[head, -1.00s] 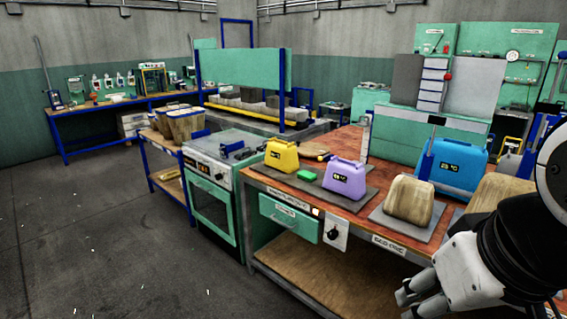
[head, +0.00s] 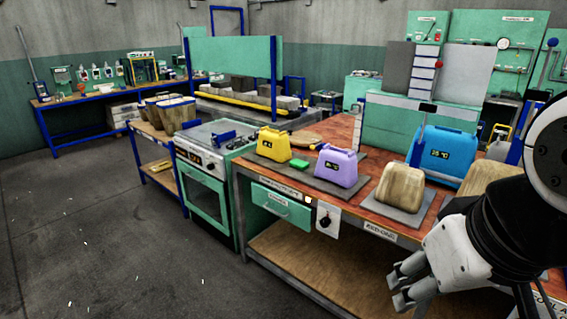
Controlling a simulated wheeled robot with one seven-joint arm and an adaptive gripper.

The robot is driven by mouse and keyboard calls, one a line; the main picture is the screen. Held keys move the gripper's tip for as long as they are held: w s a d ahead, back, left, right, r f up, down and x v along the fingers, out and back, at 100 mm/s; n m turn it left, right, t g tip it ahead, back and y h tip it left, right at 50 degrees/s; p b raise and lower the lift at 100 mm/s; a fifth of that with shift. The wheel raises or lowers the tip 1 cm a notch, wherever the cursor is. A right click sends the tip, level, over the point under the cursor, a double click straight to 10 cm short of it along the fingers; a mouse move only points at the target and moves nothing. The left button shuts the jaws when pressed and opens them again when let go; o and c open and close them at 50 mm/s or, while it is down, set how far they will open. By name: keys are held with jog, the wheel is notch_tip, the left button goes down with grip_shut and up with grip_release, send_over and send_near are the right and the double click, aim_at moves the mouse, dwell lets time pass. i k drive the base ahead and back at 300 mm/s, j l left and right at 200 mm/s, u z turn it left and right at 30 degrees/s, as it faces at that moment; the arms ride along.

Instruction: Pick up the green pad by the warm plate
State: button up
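The green pad (head: 299,165) is a small flat block lying on a dark grey plate (head: 317,183) on the wooden workbench. It sits between a yellow bag-shaped block (head: 273,145) and a purple one (head: 336,166), each with a small dark display. I cannot read which plate is warm. My gripper (head: 398,287) is at the lower right, in front of the bench edge and well to the right of the pad. Its fingers point left and look apart, with nothing visible between them.
A tan block (head: 400,187) on a grey plate and a blue box (head: 445,157) stand right of the purple block. A round wooden board (head: 307,139) lies behind the pad. A stove (head: 207,190) adjoins the bench's left end.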

aim_at(299, 165)
jog(key=i+j, duration=0.2)
jog(key=i, duration=0.4)
jog(key=i+j, duration=0.15)
jog(key=i, duration=0.4)
jog(key=i+j, duration=0.2)
jog(key=i, duration=0.4)
jog(key=i+j, duration=0.2)
jog(key=i, duration=0.4)
